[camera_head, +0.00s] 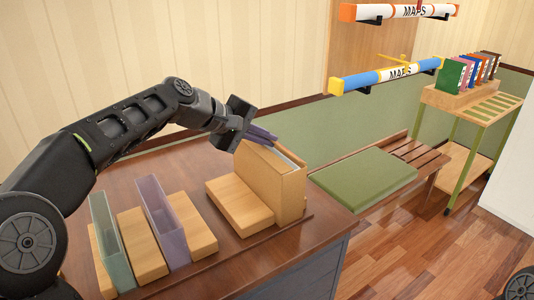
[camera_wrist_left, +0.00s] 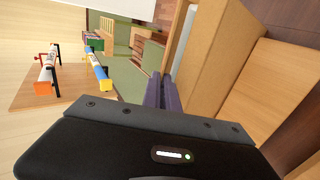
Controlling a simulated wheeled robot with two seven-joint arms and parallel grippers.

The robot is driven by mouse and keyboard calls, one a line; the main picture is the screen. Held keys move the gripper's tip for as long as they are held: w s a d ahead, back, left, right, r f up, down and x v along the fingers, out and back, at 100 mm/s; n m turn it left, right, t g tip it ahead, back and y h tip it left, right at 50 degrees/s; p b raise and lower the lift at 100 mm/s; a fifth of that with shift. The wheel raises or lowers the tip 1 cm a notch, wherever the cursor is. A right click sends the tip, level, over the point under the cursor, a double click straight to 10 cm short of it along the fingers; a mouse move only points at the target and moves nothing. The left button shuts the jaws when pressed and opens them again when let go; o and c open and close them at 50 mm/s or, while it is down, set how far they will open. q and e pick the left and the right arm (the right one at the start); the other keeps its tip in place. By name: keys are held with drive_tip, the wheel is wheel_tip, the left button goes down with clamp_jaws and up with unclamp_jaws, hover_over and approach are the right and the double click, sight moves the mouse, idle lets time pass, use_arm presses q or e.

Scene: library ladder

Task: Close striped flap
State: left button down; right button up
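My left gripper (camera_head: 265,134) reaches in from the left to the top of a tan upright box (camera_head: 290,187) on the brown desk. Its two purple fingers also show in the left wrist view (camera_wrist_left: 162,92), close together beside the box's tan wall (camera_wrist_left: 212,58). They look shut, with nothing visible between them. Whether they touch the box I cannot tell. A pale strip shows along the box's top. I cannot make out stripes on a flap; part of the box's top is hidden by my gripper. My right gripper is out of view.
The desk (camera_head: 285,245) also carries a low tan block (camera_head: 240,205), a clear green holder (camera_head: 112,240) and a clear purple holder (camera_head: 163,220). A green-cushioned bench (camera_head: 365,180), a slotted trolley (camera_head: 490,108) and wall-mounted map tubes (camera_head: 385,76) stand beyond. Wooden floor lies open at right.

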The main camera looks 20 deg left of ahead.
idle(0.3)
use_arm(q)
drive_tip(key=c, duration=1.9)
unclamp_jaws()
drive_tip(key=shift+v, duration=3.95)
drive_tip(key=shift+a+f, duration=0.1)
drive_tip(key=shift+f, duration=0.05)
